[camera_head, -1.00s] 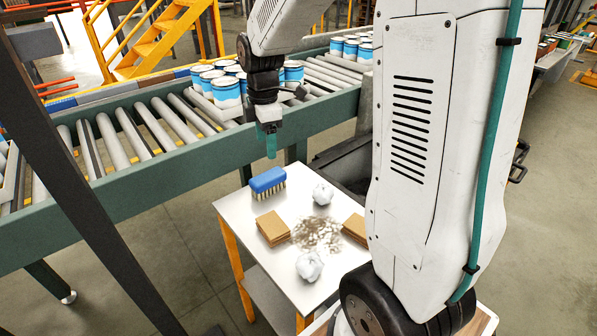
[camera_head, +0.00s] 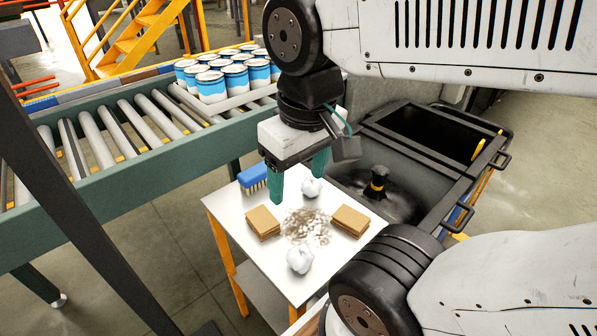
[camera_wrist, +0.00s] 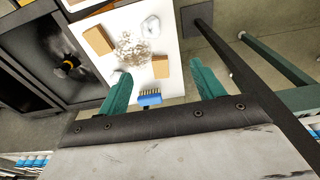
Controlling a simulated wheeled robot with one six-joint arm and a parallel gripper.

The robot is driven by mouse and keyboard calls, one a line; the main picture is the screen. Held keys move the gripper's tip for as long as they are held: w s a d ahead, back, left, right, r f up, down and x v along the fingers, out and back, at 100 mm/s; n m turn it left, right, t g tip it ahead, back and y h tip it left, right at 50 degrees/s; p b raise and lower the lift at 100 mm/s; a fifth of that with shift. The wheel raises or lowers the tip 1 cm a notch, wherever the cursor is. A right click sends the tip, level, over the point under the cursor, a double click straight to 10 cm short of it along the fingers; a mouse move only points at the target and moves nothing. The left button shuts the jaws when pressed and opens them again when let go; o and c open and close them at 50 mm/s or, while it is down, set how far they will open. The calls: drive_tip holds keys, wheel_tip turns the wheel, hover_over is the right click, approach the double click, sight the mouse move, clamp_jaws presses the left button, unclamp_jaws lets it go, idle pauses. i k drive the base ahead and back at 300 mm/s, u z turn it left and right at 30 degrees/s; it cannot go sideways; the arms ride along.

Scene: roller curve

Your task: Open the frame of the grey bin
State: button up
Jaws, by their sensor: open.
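The grey bin (camera_head: 434,150) stands right of the white table in the head view, partly hidden by my arm. Its dark grey frame (camera_head: 420,158) lies flat around the top, with handles on the right side. A black bag tied with a yellow band (camera_head: 376,183) sits in the nearer compartment; the farther opening looks dark and empty. The bin also shows at the left of the wrist view (camera_wrist: 28,78). My gripper (camera_head: 298,180) is open and empty, its green fingers pointing down above the back of the table, left of the bin and apart from it.
The white table (camera_head: 245,222) holds a blue brush (camera_head: 252,179), brown cardboard pieces (camera_head: 263,223), crumpled white balls (camera_head: 300,259) and a heap of debris (camera_head: 308,227). A roller conveyor (camera_head: 120,150) carries blue-and-white cans (camera_head: 236,78). A dark post (camera_head: 75,190) stands at left.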

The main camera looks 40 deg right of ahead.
sight(435, 218)
drive_tip(key=z, duration=0.5)
drive_tip(key=k, duration=1.2)
drive_tip(key=z, duration=1.2)
drive_tip(key=i, duration=0.9)
drive_tip(key=z, duration=0.45)
drive_tip(key=k, duration=0.95)
drive_tip(key=u, duration=0.95)
drive_tip(key=i, duration=0.5)
drive_tip(key=z, duration=0.05)
